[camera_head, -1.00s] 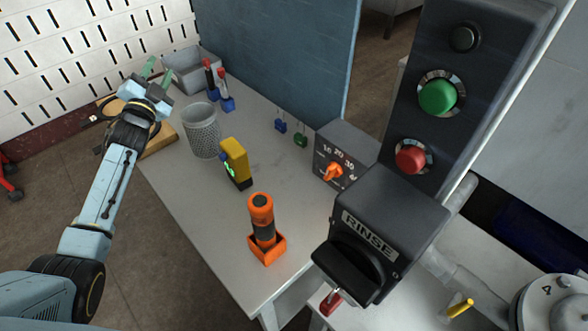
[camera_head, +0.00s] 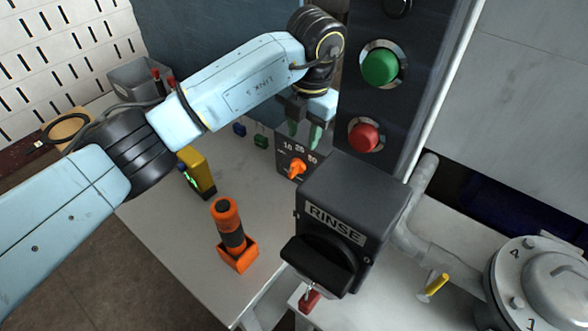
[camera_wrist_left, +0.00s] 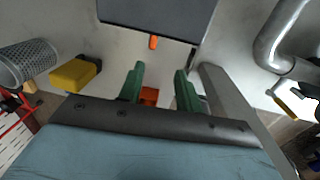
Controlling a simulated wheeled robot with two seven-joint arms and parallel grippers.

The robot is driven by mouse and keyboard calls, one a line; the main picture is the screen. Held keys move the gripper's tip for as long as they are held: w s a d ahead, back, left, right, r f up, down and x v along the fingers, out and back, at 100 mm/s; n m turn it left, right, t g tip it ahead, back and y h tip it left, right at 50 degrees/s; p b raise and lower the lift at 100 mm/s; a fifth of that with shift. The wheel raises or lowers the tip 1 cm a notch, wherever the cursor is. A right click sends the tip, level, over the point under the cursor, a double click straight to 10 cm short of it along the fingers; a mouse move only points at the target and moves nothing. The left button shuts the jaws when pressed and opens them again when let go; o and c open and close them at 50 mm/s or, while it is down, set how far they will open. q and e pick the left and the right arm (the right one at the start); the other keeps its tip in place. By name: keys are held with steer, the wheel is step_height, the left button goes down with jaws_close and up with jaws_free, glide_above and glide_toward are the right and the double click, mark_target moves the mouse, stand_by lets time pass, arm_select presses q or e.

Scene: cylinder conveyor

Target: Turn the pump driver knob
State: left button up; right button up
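An orange knob (camera_head: 297,169) sits on the face of a dark grey box with a numbered scale (camera_head: 285,150). My left gripper (camera_head: 304,132), with green fingers, hangs just above that box in the head view; the fingers are apart with nothing between them. In the left wrist view the open fingers (camera_wrist_left: 158,75) point toward the dark box (camera_wrist_left: 165,14), with a small orange piece, apparently the knob (camera_wrist_left: 153,42), ahead of the gap and apart from it. A black RINSE knob (camera_head: 318,265) is on the nearer dark housing. My right gripper is not in view.
A control panel with a green button (camera_head: 380,67) and a red button (camera_head: 363,137) rises right of my left gripper. An orange-and-black tool (camera_head: 229,224) stands in an orange holder, with a yellow device (camera_head: 199,170) behind it. A grey bin (camera_head: 135,78) is at the back left.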

mark_target(293, 165)
arm_select(q)
steer(key=shift+y, duration=0.3)
steer(key=f, duration=0.4)
steer(key=w+a+f, duration=0.1)
steer(key=f, duration=0.3)
steer(key=a+f, duration=0.1)
steer(key=f, duration=0.4)
steer(key=shift+w+a, duration=0.2)
steer(key=shift+c, duration=0.2)
jaws_close()
